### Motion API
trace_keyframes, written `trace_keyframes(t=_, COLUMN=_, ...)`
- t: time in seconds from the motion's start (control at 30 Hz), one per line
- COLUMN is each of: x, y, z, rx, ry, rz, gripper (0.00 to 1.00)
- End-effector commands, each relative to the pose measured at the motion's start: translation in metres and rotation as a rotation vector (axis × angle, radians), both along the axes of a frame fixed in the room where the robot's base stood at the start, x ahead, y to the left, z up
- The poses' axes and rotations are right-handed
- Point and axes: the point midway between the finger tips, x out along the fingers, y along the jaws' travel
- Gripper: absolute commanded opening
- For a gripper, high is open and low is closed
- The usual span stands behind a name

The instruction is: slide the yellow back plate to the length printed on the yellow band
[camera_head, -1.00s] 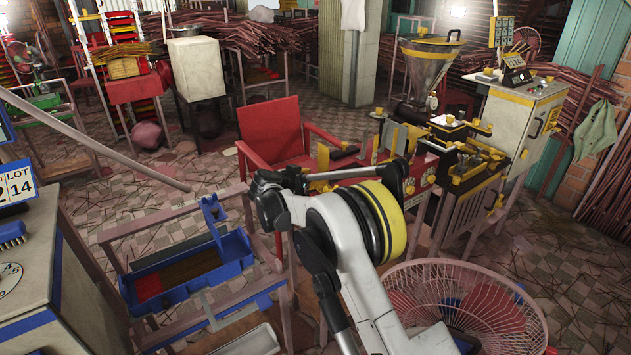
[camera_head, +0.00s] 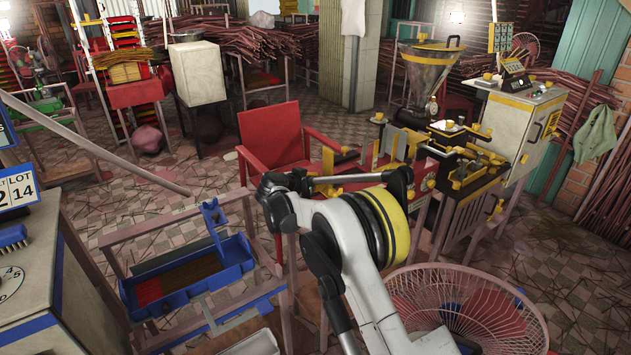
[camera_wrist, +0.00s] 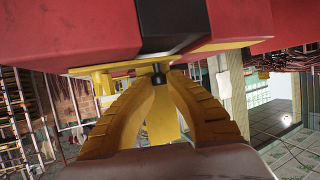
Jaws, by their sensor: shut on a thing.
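In the wrist view my gripper (camera_wrist: 159,78) has two yellow ribbed fingers, drawn together at their tips around a small black knob (camera_wrist: 158,72). The knob is under a red body with a black strip and a yellow edge (camera_wrist: 215,47). A yellow piece (camera_wrist: 162,120) shows between the fingers; I cannot tell whether it is the back plate. In the head view my arm's wrist hides the gripper, beside the red and yellow bench machine (camera_head: 425,180). An upright yellow plate (camera_head: 327,160) stands at its left end. The printed length is not readable.
A red chair (camera_head: 275,140) stands behind my arm. A pink fan (camera_head: 465,310) is close at front right. A blue tray (camera_head: 185,275) on a frame is at left. A hopper machine (camera_head: 428,75) and a cabinet (camera_head: 525,120) stand behind the bench.

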Motion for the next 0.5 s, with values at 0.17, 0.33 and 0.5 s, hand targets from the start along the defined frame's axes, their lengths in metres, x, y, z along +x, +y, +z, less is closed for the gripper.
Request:
trace_keyframes(t=0.17, x=0.0119, y=-0.0181, z=0.0006, rx=-0.001, ry=-0.001, rz=-0.001, gripper=0.0)
trace_keyframes(t=0.33, x=0.0117, y=-0.017, z=0.0, rx=0.0, ry=-0.001, rz=0.001, gripper=0.0)
trace_keyframes(t=0.5, x=0.0116, y=-0.0172, z=0.0, rx=-0.001, ry=-0.001, rz=0.0, gripper=0.34)
